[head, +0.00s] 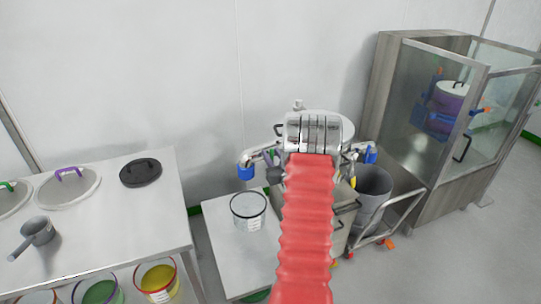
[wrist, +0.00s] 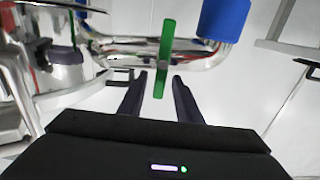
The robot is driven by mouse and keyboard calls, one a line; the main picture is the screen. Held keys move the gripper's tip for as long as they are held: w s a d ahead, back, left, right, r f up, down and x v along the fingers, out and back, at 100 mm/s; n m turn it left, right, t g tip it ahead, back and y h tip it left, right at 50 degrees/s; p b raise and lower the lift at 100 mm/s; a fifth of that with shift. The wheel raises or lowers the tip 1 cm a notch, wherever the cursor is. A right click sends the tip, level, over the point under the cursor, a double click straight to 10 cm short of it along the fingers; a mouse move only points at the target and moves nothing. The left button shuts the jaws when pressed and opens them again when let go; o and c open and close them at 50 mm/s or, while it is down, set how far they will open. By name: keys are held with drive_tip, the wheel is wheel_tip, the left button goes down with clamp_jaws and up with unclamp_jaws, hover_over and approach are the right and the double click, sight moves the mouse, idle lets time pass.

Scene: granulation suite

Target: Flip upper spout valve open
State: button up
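A green valve lever (wrist: 165,55) sits on a polished steel spout pipe (wrist: 130,47) in the wrist view. The lever stands upright in that picture, crossing the pipe. The spout ends in a blue cap or sleeve (wrist: 222,18). My gripper (wrist: 159,76) is open, its two dark fingers on either side of the lever's lower end. I cannot tell whether either finger touches it. In the head view, the blue-ended left spout (head: 246,171) projects from the steel vessel, and my red-sleeved arm hides much of the vessel.
A second spout with a blue end (head: 370,155) is on the vessel's right, near a grey bin (head: 373,190) on a cart. A clear container (head: 248,210) stands on a low white table (head: 222,238). A bench with lids (head: 68,188) is left; a glass-doored cabinet (head: 400,110) is right.

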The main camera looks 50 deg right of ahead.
drive_tip(key=shift+w+d, duration=0.2)
drive_tip(key=shift+w, duration=0.25)
clamp_jaws()
